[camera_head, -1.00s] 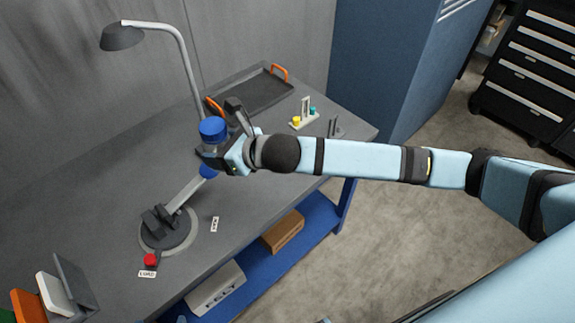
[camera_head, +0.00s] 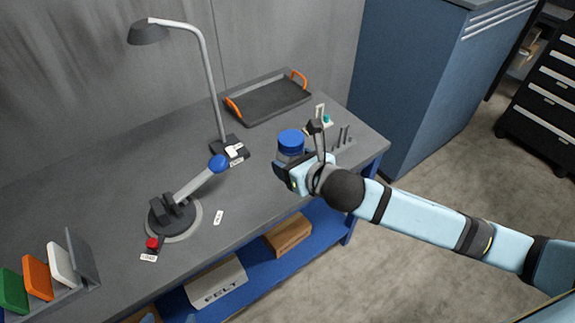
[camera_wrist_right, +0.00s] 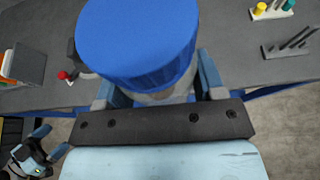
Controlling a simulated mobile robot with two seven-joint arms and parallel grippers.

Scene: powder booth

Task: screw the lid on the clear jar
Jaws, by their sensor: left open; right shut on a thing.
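The jar (camera_head: 290,157) is upright in my right gripper (camera_head: 289,176), near the front right edge of the bench. Its blue lid (camera_head: 291,141) sits on top; how tightly it is screwed cannot be told. In the right wrist view the lid (camera_wrist_right: 138,42) fills the upper middle and hides most of the jar below it. The right gripper's fingers (camera_wrist_right: 155,98) are shut around the jar body under the lid. My left gripper (camera_wrist_right: 30,152) shows low at the left of the right wrist view, open, empty and well away from the jar.
A lever device with a blue knob (camera_head: 218,163) and a red button (camera_head: 152,243) stand on the bench (camera_head: 120,165). A lamp (camera_head: 215,85), an orange-handled tray (camera_head: 270,100) and a peg stand (camera_head: 342,140) are behind. Coloured panels (camera_head: 37,278) stand at left. The bench middle is fairly clear.

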